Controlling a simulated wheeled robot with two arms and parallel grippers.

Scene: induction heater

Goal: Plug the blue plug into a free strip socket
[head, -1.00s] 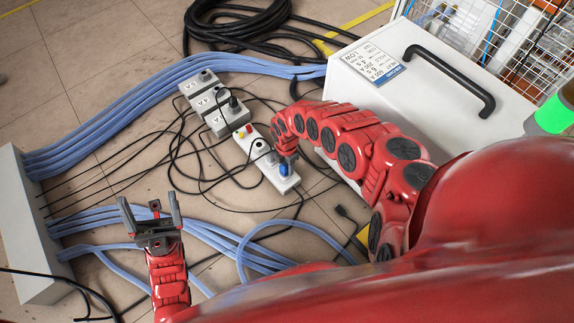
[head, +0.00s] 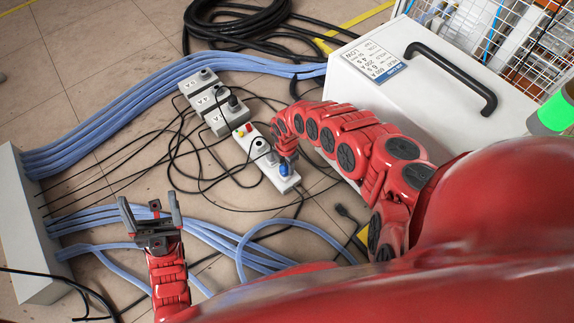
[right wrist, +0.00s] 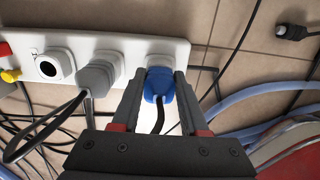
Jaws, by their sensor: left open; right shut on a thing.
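The blue plug (head: 284,169) is at the near end of the white power strip (head: 246,152) on the floor. In the right wrist view the blue plug (right wrist: 158,84) sits at the end socket of the strip (right wrist: 115,43), its black cable running back toward the gripper. My right gripper (right wrist: 158,85) is shut on the blue plug, a finger on each side. How deep the plug sits cannot be told. A grey plug (right wrist: 97,75) is in the neighbouring socket, and a socket beyond it (right wrist: 48,66) is empty. My left gripper (head: 151,205) is open and empty, away from the strip at left.
Grey socket boxes (head: 213,100) stand behind the strip. Blue hoses (head: 150,100) and loose black cables cross the floor. A white cabinet (head: 420,90) with a black handle stands at right. A loose black plug (right wrist: 290,32) lies on the tiles.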

